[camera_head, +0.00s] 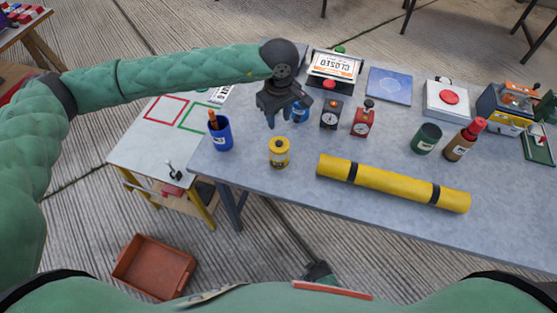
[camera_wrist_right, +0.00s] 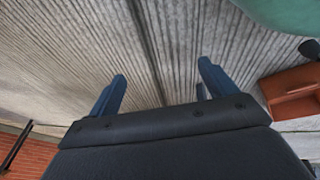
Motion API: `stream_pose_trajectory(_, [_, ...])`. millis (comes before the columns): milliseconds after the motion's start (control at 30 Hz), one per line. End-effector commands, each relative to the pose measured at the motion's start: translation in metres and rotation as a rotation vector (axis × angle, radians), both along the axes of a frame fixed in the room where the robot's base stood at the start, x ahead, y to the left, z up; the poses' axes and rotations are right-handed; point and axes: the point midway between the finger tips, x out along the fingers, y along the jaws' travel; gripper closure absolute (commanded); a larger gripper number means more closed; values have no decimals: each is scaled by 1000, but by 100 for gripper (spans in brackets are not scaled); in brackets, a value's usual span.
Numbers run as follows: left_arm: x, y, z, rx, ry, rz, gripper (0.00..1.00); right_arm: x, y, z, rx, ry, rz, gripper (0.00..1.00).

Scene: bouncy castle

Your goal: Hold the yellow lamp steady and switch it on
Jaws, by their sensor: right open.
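The yellow lamp (camera_head: 279,153) is a small yellow cylinder with a dark top, standing upright near the front left edge of the grey table (camera_head: 300,185). My left gripper (camera_head: 286,114) hangs above and behind the lamp in the head view. Its dark fingers point down and look apart, with nothing between them, and it does not touch the lamp. My right gripper (camera_wrist_right: 160,90) shows in the right wrist view with its two blue fingers wide apart and empty, over the floor. The lamp's switch is too small to make out.
A blue cup (camera_head: 221,133) stands left of the lamp. A yellow roll (camera_head: 392,183) with black bands lies to its right. Black (camera_head: 331,114) and red (camera_head: 363,119) timer-like devices stand behind. An orange-brown crate (camera_head: 154,266) sits on the floor, left.

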Motion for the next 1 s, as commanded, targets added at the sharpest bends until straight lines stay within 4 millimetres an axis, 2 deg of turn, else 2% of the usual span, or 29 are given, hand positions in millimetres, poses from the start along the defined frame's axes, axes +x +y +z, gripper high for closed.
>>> stream_pose_trajectory(33, [0, 0, 0, 0, 0, 0, 64, 16, 15, 13, -18, -30, 84, 16])
stream_pose_trajectory(200, [0, 0, 0, -1, 0, 0, 64, 60, 66, 60, -101, -130, 386, 16])
stream_pose_trajectory(367, [0, 0, 0, -1, 0, 0, 64, 95, 114, 110, -196, -232, 661, 16])
stream_pose_trajectory(500, [0, 0, 0, -2, 1, 0, 64, 119, 155, 157, -297, -325, 892, 16])
stream_pose_trajectory(667, [0, 0, 0, -2, 1, 0, 64, 139, 201, 215, -432, -433, 1143, 16])
stream_pose_trajectory(800, [0, 0, 0, -2, 1, 0, 64, 150, 240, 269, -561, -532, 1346, 16])
stream_pose_trajectory(1000, [0, 0, 0, -2, 1, 0, 64, 162, 297, 343, -700, -716, 1542, 16])
